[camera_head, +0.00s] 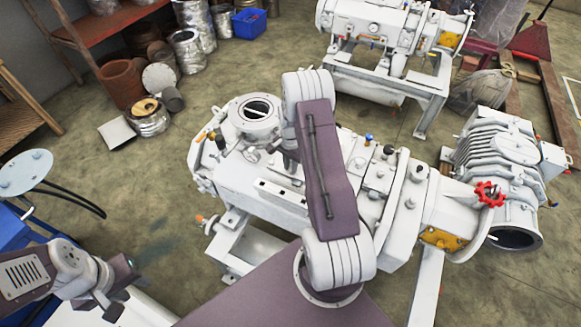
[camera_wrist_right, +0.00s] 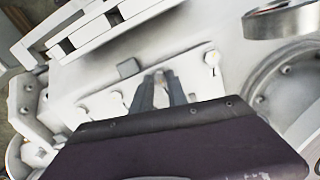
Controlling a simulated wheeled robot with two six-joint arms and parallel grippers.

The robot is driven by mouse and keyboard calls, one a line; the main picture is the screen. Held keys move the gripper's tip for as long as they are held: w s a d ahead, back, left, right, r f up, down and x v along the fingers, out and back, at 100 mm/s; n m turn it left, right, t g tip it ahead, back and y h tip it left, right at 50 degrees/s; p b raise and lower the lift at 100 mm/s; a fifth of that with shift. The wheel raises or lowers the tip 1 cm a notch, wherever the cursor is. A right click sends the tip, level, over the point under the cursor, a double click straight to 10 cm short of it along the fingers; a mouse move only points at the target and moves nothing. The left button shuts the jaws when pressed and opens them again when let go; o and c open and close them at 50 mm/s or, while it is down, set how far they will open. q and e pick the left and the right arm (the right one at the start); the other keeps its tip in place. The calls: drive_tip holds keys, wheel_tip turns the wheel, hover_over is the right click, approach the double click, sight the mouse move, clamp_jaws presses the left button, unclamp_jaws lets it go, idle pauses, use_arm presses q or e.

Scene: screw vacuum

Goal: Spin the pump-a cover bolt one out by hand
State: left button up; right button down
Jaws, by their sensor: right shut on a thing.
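The white pump (camera_head: 395,240) stands in the middle of the head view, with a round open port (camera_head: 256,112) on its left end. In the right wrist view a pale cover plate (camera_wrist_right: 185,72) carries several bolts, among them one at the right (camera_wrist_right: 212,58) and one at the left (camera_wrist_right: 116,95). My right gripper (camera_wrist_right: 161,84) has its two dark fingers close together at the plate, shut on a small bolt (camera_wrist_right: 159,76) that is mostly hidden between them. In the head view my right arm covers this spot. My left gripper (camera_head: 113,308) is at the lower left, away from the pump; its jaws are unclear.
A second white pump (camera_head: 385,45) stands behind, and a ribbed unit (camera_head: 505,165) with a red handwheel (camera_head: 489,194) nearby is at the right. Cans, a blue bin (camera_head: 249,23) and an orange shelf (camera_head: 95,35) are at the back left. Open floor lies left of the pump.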

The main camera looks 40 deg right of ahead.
drive_tip(key=n+b, duration=0.1)
drive_tip(key=n, duration=0.5)
drive_tip(key=shift+n, duration=0.3)
drive_tip(key=n, duration=0.6)
drive_tip(key=shift+b, duration=0.3)
drive_tip(key=n, duration=0.6)
drive_tip(key=shift+a+n, duration=0.1)
drive_tip(key=shift+n, duration=0.2)
drive_tip(key=n, duration=0.3)
drive_tip(key=shift+s, duration=0.1)
drive_tip(key=shift+a+f+n+b, duration=0.1)
drive_tip(key=shift+n+b, duration=0.25)
drive_tip(key=shift+n, duration=1.55)
drive_tip(key=shift+s, duration=0.1)
drive_tip(key=c, duration=1.3)
unclamp_jaws()
drive_tip(key=shift+w, duration=0.25)
